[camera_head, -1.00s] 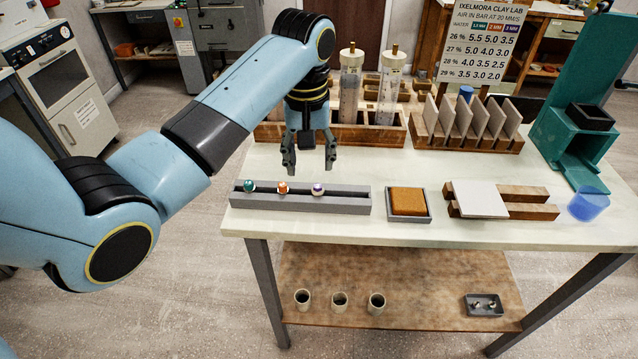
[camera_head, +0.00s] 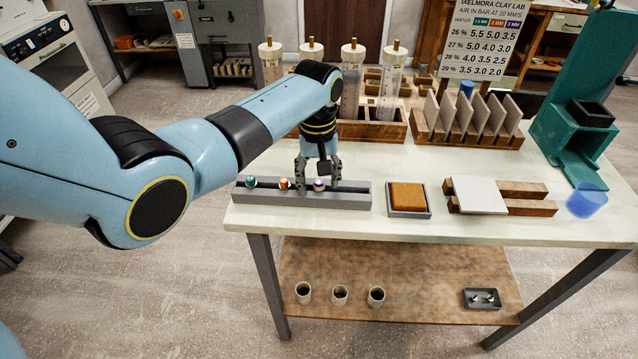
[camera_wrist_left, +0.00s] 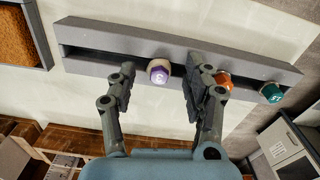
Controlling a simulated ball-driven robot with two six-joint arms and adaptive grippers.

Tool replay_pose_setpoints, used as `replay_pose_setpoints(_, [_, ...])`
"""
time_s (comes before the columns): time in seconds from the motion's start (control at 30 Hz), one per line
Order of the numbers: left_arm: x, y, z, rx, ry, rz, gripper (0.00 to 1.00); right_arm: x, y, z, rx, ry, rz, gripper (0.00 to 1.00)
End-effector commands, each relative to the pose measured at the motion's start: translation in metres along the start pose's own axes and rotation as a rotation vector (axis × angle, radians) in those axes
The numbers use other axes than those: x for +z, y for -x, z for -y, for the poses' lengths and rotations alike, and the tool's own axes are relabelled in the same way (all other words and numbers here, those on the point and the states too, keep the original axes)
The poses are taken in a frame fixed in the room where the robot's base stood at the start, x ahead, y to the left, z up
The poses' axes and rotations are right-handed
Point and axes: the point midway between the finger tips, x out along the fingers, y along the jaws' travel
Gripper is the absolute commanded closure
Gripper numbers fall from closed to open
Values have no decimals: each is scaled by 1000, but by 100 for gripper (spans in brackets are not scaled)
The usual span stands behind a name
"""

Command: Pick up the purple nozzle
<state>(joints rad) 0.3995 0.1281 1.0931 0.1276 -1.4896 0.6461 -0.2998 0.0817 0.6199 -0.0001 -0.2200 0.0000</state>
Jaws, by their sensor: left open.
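The purple nozzle (camera_head: 319,184) sits at the right of three nozzles in a grey slotted rack (camera_head: 347,199) on the table. In the left wrist view the purple nozzle (camera_wrist_left: 158,70), with a white top, lies between the fingers. My left gripper (camera_head: 318,185) is open, pointing down at the rack with one finger on either side of the purple nozzle; whether they touch it I cannot tell. The orange nozzle (camera_head: 284,184) stands just outside one finger, and the teal nozzle (camera_head: 251,182) stands farther left. My right gripper is not in view.
A grey tray with a brown sponge (camera_head: 408,197) lies right of the rack. A white tile (camera_head: 479,197) on wooden bars and a blue cup (camera_head: 587,201) are farther right. Tall clear cylinders (camera_head: 390,92) stand in a wooden rack behind the gripper.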

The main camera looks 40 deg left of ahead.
Motion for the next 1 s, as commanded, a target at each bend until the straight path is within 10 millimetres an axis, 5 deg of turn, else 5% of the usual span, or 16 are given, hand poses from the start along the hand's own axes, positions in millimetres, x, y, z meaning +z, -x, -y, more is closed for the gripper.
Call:
replay_pose_setpoints(0.27, [0,-3,0,1,0,0,52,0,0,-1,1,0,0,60])
replay_pose_setpoints(0.63, [0,-3,0,1,0,-1,99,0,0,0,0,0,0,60])
replay_pose_setpoints(1.0, [-1,5,-1,2,-1,-2,99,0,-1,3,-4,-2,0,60])
